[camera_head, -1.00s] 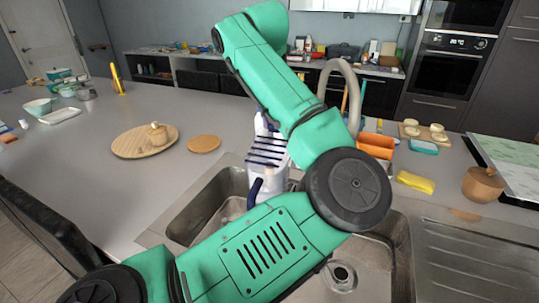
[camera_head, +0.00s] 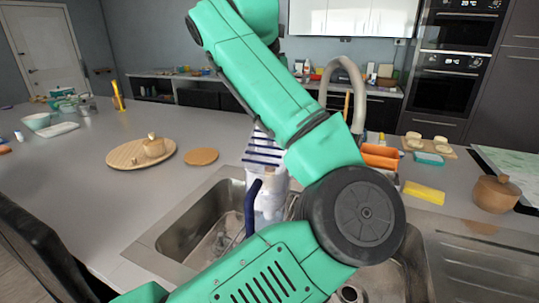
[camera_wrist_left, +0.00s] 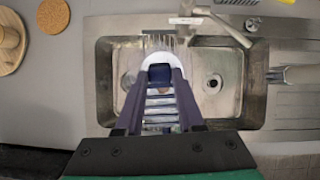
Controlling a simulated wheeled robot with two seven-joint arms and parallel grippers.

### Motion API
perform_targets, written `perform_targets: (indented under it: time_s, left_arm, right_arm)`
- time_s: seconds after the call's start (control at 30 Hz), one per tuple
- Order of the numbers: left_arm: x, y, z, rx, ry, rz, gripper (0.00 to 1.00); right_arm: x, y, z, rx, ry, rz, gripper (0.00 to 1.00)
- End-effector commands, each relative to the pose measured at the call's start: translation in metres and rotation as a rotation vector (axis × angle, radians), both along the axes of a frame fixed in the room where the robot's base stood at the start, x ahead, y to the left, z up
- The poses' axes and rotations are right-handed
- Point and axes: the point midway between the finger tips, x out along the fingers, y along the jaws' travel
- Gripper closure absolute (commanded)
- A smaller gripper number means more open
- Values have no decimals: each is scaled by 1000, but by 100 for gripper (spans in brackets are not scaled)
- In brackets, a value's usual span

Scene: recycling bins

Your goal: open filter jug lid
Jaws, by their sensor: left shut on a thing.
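The white filter jug (camera_head: 270,195) stands in the left sink basin, its dark blue handle (camera_head: 251,208) towards me. My green arm covers its lower part. My left gripper (camera_head: 263,166), with dark ribbed fingers, reaches down to the top of the jug. In the left wrist view its fingertips (camera_wrist_left: 159,76) sit inside the white curved rim of the jug (camera_wrist_left: 161,58). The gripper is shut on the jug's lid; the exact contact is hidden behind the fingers. My right gripper is not in view.
The steel sink (camera_head: 185,240) has a tall curved faucet (camera_head: 357,90) behind it. Orange items (camera_head: 380,157), a yellow sponge (camera_head: 423,193) and a wooden pot (camera_head: 496,193) stand to the right. A round wooden board (camera_head: 125,154) lies left; the counter around it is mostly clear.

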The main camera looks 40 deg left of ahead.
Motion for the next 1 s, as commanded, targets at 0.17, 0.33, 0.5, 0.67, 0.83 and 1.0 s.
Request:
perform_targets:
  time_s: [0.17,0.33,0.5,0.67,0.83,1.0]
  left_arm:
    - [-6,-3,-2,26,-57,0,78]
    - [-13,-6,3,52,-117,0,78]
    - [-20,-9,8,80,-180,0,78]
    - [-24,-11,15,96,-215,0,78]
    - [-24,-11,18,96,-215,0,78]
    - [-28,-12,14,109,-242,1,78]
  right_arm:
    - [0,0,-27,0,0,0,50]
    - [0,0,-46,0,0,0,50]
    - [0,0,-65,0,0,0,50]
    - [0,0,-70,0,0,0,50]
    - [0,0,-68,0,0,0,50]
    - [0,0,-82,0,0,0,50]
